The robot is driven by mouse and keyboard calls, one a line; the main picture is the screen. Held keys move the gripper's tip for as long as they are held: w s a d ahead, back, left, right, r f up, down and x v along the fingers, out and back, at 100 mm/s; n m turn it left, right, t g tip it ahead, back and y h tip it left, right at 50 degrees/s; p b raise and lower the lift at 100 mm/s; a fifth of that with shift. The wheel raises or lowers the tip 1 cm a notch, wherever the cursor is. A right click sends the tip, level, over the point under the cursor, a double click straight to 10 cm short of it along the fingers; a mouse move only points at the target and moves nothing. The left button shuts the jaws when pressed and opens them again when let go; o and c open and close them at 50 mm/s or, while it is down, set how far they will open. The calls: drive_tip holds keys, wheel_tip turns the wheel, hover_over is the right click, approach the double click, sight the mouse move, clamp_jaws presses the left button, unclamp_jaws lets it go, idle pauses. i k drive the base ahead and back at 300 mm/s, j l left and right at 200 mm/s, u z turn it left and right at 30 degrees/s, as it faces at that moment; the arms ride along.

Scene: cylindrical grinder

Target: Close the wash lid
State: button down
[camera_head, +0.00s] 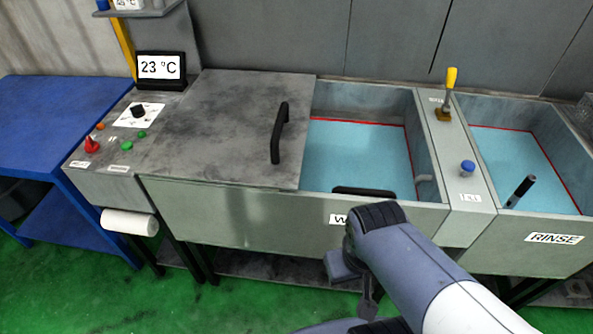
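The wash lid (215,118) is a flat, worn grey metal plate lying level over the left part of the wash tank (255,207). A black bar handle (279,133) stands near its right edge. The right part of the tank is uncovered and shows light blue liquid (358,152) with a red line around it. The tank's front label is partly hidden by my arm. My arm rises from the lower right, with its bent joint in front of the tank. I cannot make out my gripper's fingers, and nothing of mine touches the lid or handle.
A black bar (362,191) lies along the tank's front rim. A yellow-topped lever (450,88) and blue knob (467,168) stand on the divider beside the open rinse tank (520,240). A control panel and 23 °C display (161,67) are left, beside a blue table (62,115).

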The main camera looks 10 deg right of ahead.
sight(245, 128)
drive_tip(key=i+j+u, duration=0.3)
drive_tip(key=i+j, duration=0.35)
drive_tip(key=j, duration=0.25)
drive_tip(key=i+j+u, duration=0.25)
drive_tip(key=i+j, duration=0.5)
